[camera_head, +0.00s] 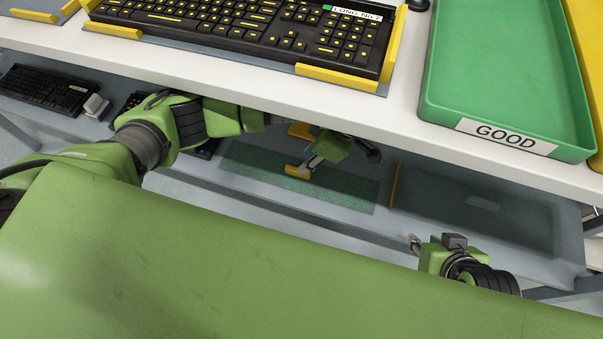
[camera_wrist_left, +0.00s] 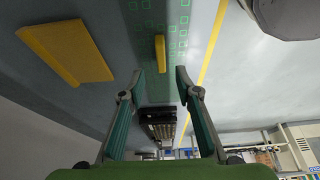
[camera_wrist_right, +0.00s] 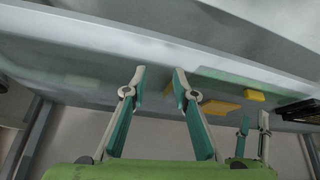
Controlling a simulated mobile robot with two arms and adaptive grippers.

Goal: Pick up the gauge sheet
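The gauge sheet (camera_head: 345,192) is a thin see-through green sheet with small square outlines, lying on the lower shelf. It also shows in the left wrist view (camera_wrist_left: 178,20). A small yellow grip tab (camera_wrist_left: 160,52) stands up from it and also shows in the head view (camera_head: 297,172). My left gripper (camera_wrist_left: 160,75) is open, with the tab lined up between its fingers, just beyond the tips. In the head view my left gripper (camera_head: 314,162) hides part of the sheet. My right gripper (camera_wrist_right: 159,74) is open and empty, in front of the shelf at the right.
The white upper table (camera_head: 400,130) overhangs the shelf. It carries a large keyboard (camera_head: 240,25) in yellow holders and a green tray (camera_head: 500,70) labelled GOOD. A yellow block (camera_wrist_left: 65,52) lies beside the sheet. Small keyboards (camera_head: 45,88) are at the shelf's left.

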